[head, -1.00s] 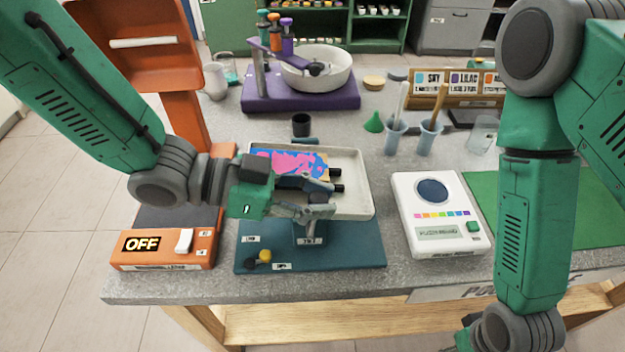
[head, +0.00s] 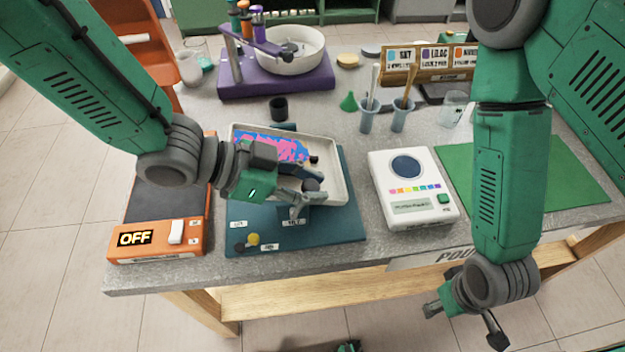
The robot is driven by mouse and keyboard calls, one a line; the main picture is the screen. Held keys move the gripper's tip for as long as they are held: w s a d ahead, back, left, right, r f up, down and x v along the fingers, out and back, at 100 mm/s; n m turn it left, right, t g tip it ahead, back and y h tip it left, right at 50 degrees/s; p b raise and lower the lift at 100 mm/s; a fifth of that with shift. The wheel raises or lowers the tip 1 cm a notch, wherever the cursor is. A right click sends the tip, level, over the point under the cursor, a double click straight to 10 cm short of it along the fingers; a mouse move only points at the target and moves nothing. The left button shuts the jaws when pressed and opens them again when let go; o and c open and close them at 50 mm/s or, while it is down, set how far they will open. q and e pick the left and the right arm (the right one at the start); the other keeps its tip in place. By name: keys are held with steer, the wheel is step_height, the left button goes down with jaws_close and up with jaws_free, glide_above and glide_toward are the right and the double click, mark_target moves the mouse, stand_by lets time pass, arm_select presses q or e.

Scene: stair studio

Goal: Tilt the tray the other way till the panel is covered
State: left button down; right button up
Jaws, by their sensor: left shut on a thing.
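The white tray (head: 334,190) sits on a stand over a blue base (head: 345,225) and now looks tilted. Inside it is the panel (head: 262,147), with pink and blue paint over the part I can see; its near side is hidden behind my gripper. My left gripper (head: 308,195) is shut at the tray's near side, on what looks like the tray's handle, though the jaws partly hide it. My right gripper (head: 466,318) hangs empty in front of the table's front edge, its fingers apart.
An orange device (head: 160,240) reading OFF stands left. A white meter (head: 412,190) and a green mat (head: 540,165) are to the right. Cups with sticks (head: 368,115), a green funnel (head: 349,102) and a purple stand with a white bowl (head: 290,70) are behind.

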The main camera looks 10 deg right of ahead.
arm_select(q)
steer(key=shift+w+r, duration=0.2)
steer(key=shift+w, duration=0.05)
steer(key=c, duration=1.3)
jaws_free()
steer(key=shift+f, duration=0.1)
steer(key=shift+s, duration=0.1)
steer(key=shift+a, duration=0.15)
steer(key=v, duration=1.2)
steer(key=shift+f, duration=0.15)
